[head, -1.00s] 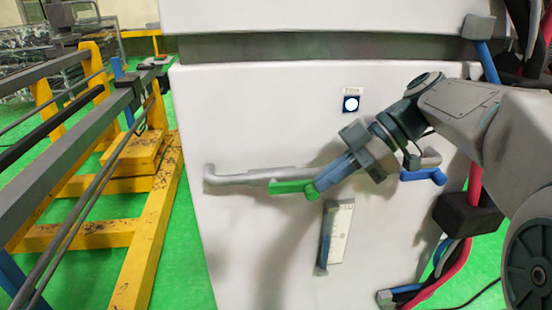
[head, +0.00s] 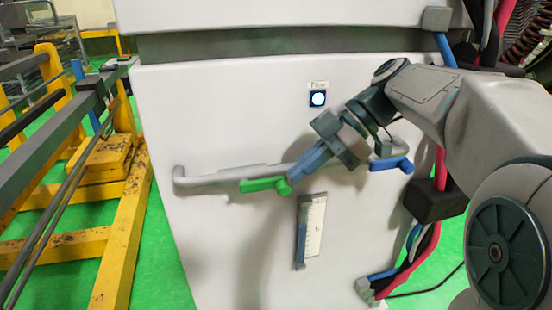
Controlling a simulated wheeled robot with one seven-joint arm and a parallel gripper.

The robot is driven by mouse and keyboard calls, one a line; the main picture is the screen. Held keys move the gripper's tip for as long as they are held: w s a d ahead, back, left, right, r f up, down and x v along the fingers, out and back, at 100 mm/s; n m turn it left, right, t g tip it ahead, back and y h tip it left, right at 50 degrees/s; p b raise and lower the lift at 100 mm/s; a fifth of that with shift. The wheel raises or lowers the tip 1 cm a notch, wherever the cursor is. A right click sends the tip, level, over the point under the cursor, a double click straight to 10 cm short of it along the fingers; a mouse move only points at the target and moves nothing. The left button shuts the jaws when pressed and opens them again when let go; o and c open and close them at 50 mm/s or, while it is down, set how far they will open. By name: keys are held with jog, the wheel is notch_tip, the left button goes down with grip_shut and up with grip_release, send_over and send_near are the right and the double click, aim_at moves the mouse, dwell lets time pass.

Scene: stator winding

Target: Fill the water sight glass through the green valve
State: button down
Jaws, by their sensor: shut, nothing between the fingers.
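The green valve handle (head: 262,185) lies nearly level along the grey pipe (head: 225,175) on the front of the white cabinet. My gripper (head: 293,176) has blue fingers, shut and empty. Its tips are at the right end of the green handle and appear to touch it; the exact contact is hard to tell. The water sight glass (head: 313,228) is a narrow upright gauge with a pale scale, below and right of the green handle. Its tube on the left side looks blue in the lower part and grey above.
A blue handle (head: 391,164) sits on the pipe's right end, partly behind my arm. A round lit button (head: 318,99) is above the pipe. Red and blue hoses (head: 426,255) hang at the right. A yellow frame (head: 125,230) stands left on the green floor.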

jog(key=w+d+r+p, duration=0.1)
jog(key=w+d+r, duration=0.1)
jog(key=d, duration=0.8)
jog(key=shift+w+r, duration=0.25)
jog(key=shift+r, duration=0.35)
jog(key=shift+d, duration=0.1)
jog(key=s+d+f+m+t+h+p, duration=0.1)
jog(key=s+f+m+t+h+p, duration=0.1)
jog(key=s+m+p, duration=0.4)
jog(key=s+f+m+t+h+p, duration=0.3)
jog(key=s+f+m+h+p, duration=0.2)
jog(key=m, duration=1.1)
jog(key=shift+s+d+t+h+p, duration=0.3)
jog(key=shift+s+d+h+p, duration=0.1)
jog(key=shift+s+h+p, duration=0.7)
jog(key=shift+w+a+f, duration=0.1)
jog(key=shift+a, duration=0.05)
